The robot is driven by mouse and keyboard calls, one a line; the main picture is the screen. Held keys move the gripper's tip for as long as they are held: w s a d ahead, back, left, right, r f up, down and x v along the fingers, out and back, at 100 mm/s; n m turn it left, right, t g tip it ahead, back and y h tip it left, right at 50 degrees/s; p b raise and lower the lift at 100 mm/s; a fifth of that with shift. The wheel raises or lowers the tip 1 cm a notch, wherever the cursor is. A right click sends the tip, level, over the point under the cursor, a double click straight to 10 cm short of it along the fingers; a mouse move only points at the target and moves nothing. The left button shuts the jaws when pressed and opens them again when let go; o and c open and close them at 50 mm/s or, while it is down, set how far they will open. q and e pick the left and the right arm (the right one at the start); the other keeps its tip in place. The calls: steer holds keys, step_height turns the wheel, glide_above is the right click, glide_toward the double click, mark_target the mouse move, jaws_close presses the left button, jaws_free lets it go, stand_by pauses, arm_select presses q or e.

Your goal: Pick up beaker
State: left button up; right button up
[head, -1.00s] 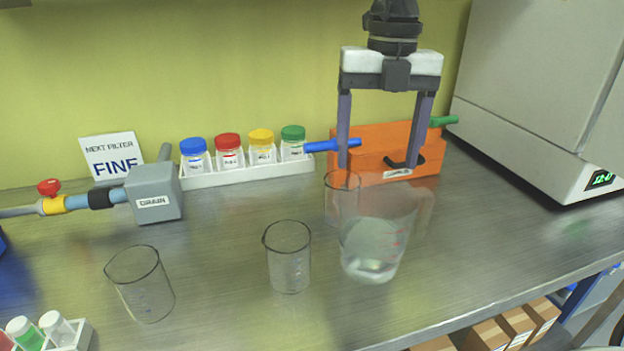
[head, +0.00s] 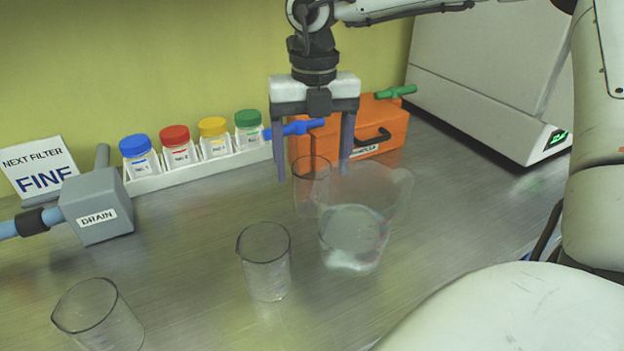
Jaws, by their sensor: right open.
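Several clear glass vessels stand on the metal bench. A large beaker (head: 352,235) with red marks and a spout holds clear liquid, right of the middle. A small empty beaker (head: 266,265) stands to its left, and another small beaker (head: 97,318) is at the lower left, cut by the frame edge. A third small beaker (head: 311,180) stands behind the large one and is partly hidden. My right gripper (head: 313,173) points down, open, its fingers spread on either side of the rear small beaker's upper part. Whether they touch it I cannot tell. My left gripper is not in view.
Behind stand a white rack (head: 205,170) with colour-capped bottles and an orange box (head: 375,125) with blue and green handles. A grey drain block (head: 97,207) and "FINE" sign (head: 42,172) are at left. A large grey machine (head: 490,75) stands at back right.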

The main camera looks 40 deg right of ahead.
steer(key=shift+f, duration=0.85)
steer(key=c, duration=1.6)
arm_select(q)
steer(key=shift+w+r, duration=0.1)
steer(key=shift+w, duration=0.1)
arm_select(e)
steer(key=shift+r, duration=0.1)
steer(key=shift+w+r, duration=0.1)
steer(key=shift+r, duration=0.4)
arm_select(q)
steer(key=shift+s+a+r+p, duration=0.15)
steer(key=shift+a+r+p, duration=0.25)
steer(key=shift+p, duration=0.4)
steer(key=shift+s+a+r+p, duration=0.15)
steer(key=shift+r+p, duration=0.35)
steer(key=shift+p, duration=0.25)
arm_select(e)
steer(key=shift+r, duration=13.45)
